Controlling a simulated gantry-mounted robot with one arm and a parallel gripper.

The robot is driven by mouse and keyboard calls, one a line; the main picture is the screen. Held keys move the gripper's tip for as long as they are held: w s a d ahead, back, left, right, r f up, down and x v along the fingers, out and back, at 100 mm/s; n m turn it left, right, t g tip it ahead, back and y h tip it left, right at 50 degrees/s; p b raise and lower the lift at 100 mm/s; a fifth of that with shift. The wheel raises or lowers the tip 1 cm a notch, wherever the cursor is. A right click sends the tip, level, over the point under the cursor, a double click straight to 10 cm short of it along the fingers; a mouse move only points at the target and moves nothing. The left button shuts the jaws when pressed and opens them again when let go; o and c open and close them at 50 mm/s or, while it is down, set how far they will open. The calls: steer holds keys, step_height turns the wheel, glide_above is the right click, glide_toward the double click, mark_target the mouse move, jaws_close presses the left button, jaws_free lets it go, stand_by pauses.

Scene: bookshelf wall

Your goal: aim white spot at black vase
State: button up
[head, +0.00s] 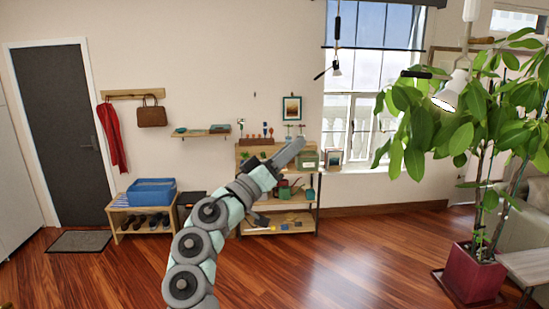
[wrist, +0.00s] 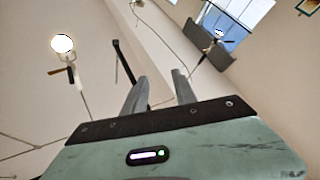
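The white spot (head: 452,90) is a white lamp hanging at the upper right in the head view, in front of the plant's leaves. Its lit face points down and left, and a black handle sticks out to its left. My gripper (head: 298,142) is in front of the shelf, well left of and below the white spot, touching nothing visible. In the wrist view my gripper (wrist: 158,78) has its two fingers apart with nothing between them. A bright round lamp (wrist: 62,44) shows at the left there; I cannot tell for sure which spot it is. I cannot make out a black vase.
A second, dark hanging spot (head: 336,68) is in front of the window (head: 365,75). A large potted plant (head: 475,272) fills the right side. A wooden shelf (head: 285,220) with small items stands behind my arm. The wooden floor in the middle is clear.

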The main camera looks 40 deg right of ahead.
steer(key=shift+w+a+f+n+t, duration=0.4)
steer(key=shift+w+f+n+t, duration=0.1)
steer(key=shift+w+t, duration=0.15)
steer(key=shift+w+a+f+n+t, duration=0.4)
steer(key=shift+w+f+t, duration=0.1)
steer(key=shift+w+t, duration=0.1)
steer(key=shift+c, duration=0.3)
